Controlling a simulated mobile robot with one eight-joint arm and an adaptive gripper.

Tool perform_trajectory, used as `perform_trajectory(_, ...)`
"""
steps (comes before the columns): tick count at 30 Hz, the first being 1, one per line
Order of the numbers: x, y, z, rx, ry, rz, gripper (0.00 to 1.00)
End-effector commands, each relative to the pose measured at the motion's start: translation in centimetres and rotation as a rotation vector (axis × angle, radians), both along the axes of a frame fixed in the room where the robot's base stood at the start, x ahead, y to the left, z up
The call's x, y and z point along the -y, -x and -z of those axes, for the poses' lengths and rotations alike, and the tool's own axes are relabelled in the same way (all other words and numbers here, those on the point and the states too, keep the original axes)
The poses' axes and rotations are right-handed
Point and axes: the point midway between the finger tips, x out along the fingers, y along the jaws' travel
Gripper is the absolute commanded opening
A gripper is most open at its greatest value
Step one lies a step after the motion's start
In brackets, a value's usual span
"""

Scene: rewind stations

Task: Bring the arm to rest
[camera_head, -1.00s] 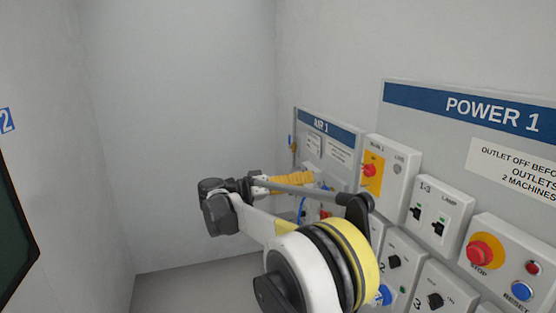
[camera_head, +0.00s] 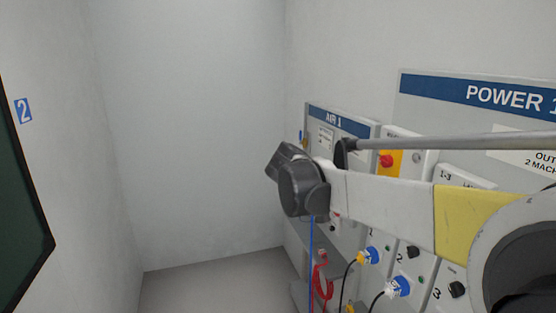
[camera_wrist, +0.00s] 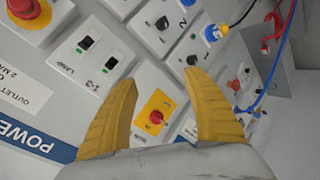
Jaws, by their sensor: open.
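My gripper (camera_wrist: 160,105) shows in the wrist view as two yellow ribbed fingers spread wide apart, with nothing between them. Behind the fingers is the power panel (camera_wrist: 70,85), seen turned, with its boxes, switches and knobs. In the head view my arm reaches across the right half in front of the power panel (camera_head: 430,88). Its dark wrist joint hangs in front of the air panel (camera_head: 365,130). My gripper is hidden behind my arm in the head view.
Blue plugs (camera_head: 398,287) with cables stick out of the panel's lower boxes. A red coiled hose (camera_head: 322,282) and a blue hose hang below the air panel. A dark green board (camera_head: 18,215) is on the left wall. The middle of the room is clear.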

Motion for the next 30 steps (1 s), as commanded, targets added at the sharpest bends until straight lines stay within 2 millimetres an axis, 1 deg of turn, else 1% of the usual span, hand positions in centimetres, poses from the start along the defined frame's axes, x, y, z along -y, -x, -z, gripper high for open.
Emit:
perform_trajectory(1,1.2,2.4,1.2,-0.027,-0.056,-0.023,0.59)
perform_trajectory(2,1.6,3.7,1.8,-0.044,-0.092,-0.041,0.59)
perform_trajectory(3,2.1,5.5,2.7,-0.062,-0.142,-0.067,0.59)
perform_trajectory(5,2.5,8.3,4.2,-0.083,-0.216,-0.107,0.59)
perform_trajectory(6,2.6,10.1,5.2,-0.091,-0.265,-0.133,0.59)
perform_trajectory(7,2.7,11.5,6.0,-0.096,-0.3,-0.152,0.59)
perform_trajectory(8,2.6,12.9,6.8,-0.098,-0.337,-0.172,0.59)
perform_trajectory(9,2.5,14.7,7.9,-0.097,-0.383,-0.198,0.59)
perform_trajectory(11,2.1,17.3,9.6,-0.089,-0.453,-0.237,0.59)
perform_trajectory(12,1.8,19.0,10.8,-0.079,-0.496,-0.262,0.59)
perform_trajectory(15,0.7,22.7,13.7,-0.042,-0.597,-0.32,0.59)
perform_trajectory(18,-0.4,25.3,16.0,0.002,-0.671,-0.365,0.59)
perform_trajectory(21,-1.2,27.0,17.6,0.04,-0.722,-0.393,0.59)
perform_trajectory(25,-1.8,27.8,18.6,0.067,-0.753,-0.412,0.59)
perform_trajectory(30,-1.9,27.9,18.6,0.073,-0.758,-0.416,0.59)
